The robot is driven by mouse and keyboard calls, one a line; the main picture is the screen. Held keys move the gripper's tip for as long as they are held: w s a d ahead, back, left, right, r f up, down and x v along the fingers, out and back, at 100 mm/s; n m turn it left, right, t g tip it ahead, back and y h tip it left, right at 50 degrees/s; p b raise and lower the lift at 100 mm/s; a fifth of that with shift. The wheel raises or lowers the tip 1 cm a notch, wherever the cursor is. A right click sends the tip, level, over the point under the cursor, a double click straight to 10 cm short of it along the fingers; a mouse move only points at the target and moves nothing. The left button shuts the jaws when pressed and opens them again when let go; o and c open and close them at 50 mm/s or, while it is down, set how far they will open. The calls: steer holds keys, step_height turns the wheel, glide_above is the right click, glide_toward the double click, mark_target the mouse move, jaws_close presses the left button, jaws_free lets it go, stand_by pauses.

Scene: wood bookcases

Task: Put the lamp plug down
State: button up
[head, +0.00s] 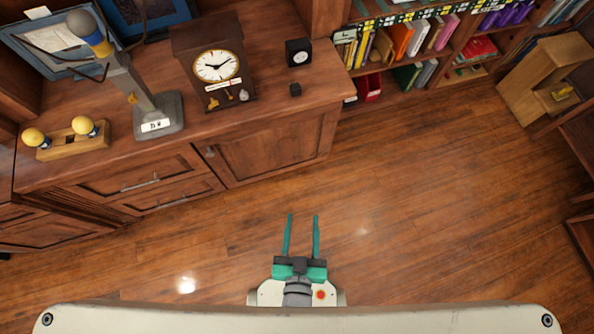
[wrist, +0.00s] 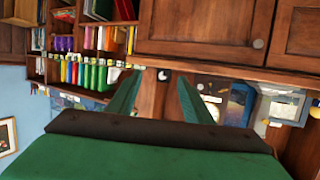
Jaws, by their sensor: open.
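My gripper (head: 303,215) is open and empty, held out in front of the cabinet with wood floor below it in the head view. Its two green fingers also show in the wrist view (wrist: 158,76), with nothing between them. A small black block (head: 295,89), which may be the lamp plug, sits on the cabinet top near its front edge, apart from my gripper. A black box with a white round face (head: 298,52), perhaps a socket, stands behind it. A grey lamp (head: 158,115) with a labelled base stands at the left of the cabinet top. I cannot make out its cord.
A wooden clock (head: 213,62) stands between the lamp and the black block. A wooden holder with two yellow bulbs (head: 68,138) is at the far left. Bookshelves (head: 400,60) stand at the right back. The floor (head: 420,220) is clear.

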steer(key=s+a+r+t+y, duration=0.1)
steer(key=s+r, duration=0.3)
steer(key=r, duration=0.3)
steer(key=shift+s+a+r+n, duration=0.2)
steer(key=shift+n, duration=0.2)
steer(key=shift+c, duration=0.3)
